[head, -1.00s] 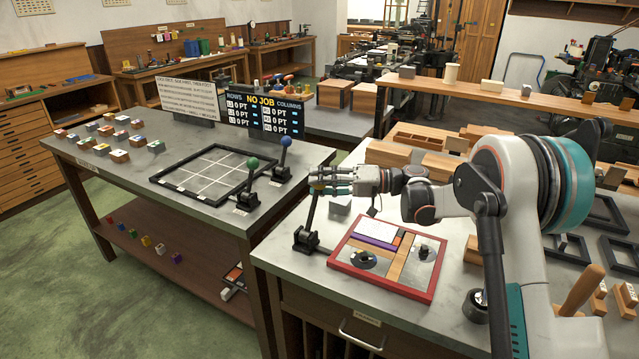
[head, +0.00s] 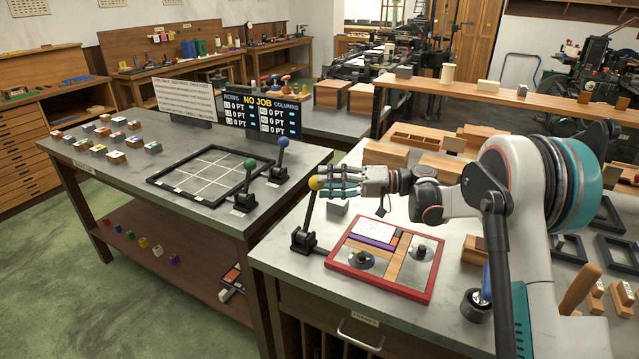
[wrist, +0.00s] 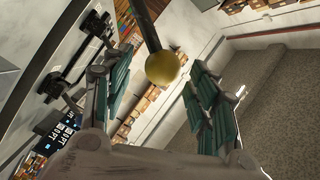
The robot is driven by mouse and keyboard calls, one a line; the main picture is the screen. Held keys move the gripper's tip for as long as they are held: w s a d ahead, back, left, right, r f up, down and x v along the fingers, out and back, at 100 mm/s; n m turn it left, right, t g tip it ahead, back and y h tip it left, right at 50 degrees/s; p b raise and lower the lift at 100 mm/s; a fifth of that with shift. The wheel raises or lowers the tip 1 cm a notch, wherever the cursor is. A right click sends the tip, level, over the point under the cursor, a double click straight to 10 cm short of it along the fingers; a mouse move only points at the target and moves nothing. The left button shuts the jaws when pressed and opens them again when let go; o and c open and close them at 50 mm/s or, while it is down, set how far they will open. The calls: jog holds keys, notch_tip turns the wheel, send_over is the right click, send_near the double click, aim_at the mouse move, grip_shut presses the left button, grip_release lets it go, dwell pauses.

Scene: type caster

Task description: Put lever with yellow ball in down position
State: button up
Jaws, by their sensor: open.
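The lever with the yellow ball (head: 315,183) stands on the front left corner of the right-hand table. Its black shaft rises from a dark base (head: 304,241) and leans slightly right at the top, so the ball is up. My gripper (head: 334,180) is at the ball's height, on its right, with its fingers pointing left toward it. In the wrist view the yellow ball (wrist: 162,68) shows between the two open, green-padded fingers, beyond or near their tips. I cannot tell whether any finger touches it. The gripper holds nothing.
A red-framed tray (head: 385,258) with wooden and metal pieces lies right of the lever. A grey block (head: 338,206) is behind it. On the left table stand a green-ball lever (head: 249,165), a blue-ball lever (head: 282,143) and a black grid frame (head: 208,175).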

jog(key=d, duration=0.9)
jog(key=shift+w+r, duration=0.15)
jog(key=s+d+r+m+t+h, duration=0.1)
jog(key=s+r+m+t+h, duration=0.2)
jog(key=s, duration=0.5)
jog(key=s+r+m+t+h, duration=0.1)
jog(key=s+r+m+h, duration=0.15)
jog(key=s+h, duration=0.35)
jog(key=s+d+f+t+h, duration=0.2)
jog(key=s+d+h, duration=0.2)
jog(key=s+d, duration=0.3)
jog(key=s+d+f+t+h, duration=0.1)
jog(key=s+d+f+h, duration=0.2)
jog(key=s, duration=1.4)
jog(key=d+h, duration=0.1)
jog(key=d, duration=0.3)
jog(key=shift+s+d+f+t+h, duration=0.2)
jog(key=shift+s+t+h, duration=0.1)
jog(key=shift+t, duration=0.1)
